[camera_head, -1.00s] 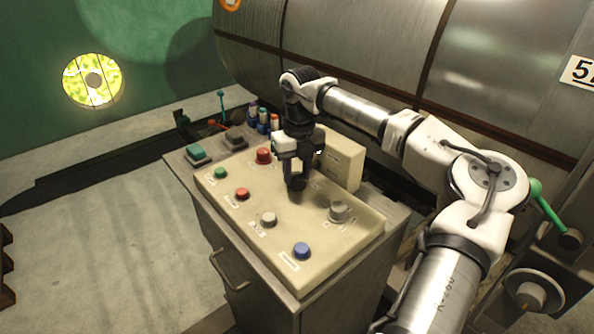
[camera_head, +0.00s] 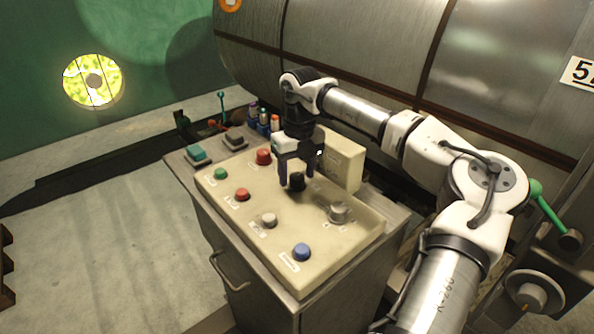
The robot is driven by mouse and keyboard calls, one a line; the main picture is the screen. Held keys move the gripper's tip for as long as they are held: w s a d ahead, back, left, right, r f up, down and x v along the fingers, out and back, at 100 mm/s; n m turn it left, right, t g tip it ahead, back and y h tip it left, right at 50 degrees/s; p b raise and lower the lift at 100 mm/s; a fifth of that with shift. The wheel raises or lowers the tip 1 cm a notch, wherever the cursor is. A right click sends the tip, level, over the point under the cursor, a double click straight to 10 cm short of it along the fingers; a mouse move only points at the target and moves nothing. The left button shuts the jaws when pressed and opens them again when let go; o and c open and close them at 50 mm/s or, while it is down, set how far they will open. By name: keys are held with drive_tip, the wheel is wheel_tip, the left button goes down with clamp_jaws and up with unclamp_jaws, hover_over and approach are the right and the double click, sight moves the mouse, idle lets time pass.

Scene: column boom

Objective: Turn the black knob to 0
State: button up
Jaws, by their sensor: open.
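The black knob (camera_head: 297,181) stands on the sloped cream control panel (camera_head: 334,260), right of the red buttons and left of the grey knob. My gripper (camera_head: 297,172) points down over the black knob with its jaws open. One finger shows to the left of the knob and the other to its right and slightly behind. I cannot tell whether the fingers touch it. The knob's pointer and its scale marks, including 0, are too small or hidden to read.
A grey knob (camera_head: 340,211), a blue button (camera_head: 302,251), a white button (camera_head: 269,219), red buttons (camera_head: 242,194) and a green button (camera_head: 221,174) surround it on the panel. A cream box (camera_head: 343,160) stands close behind my gripper on the right.

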sight(299, 175)
wheel_tip(299, 175, up, 14)
drive_tip(key=b, duration=0.1)
drive_tip(key=shift+d, duration=0.25)
drive_tip(key=shift+f, duration=0.15)
idle(0.3)
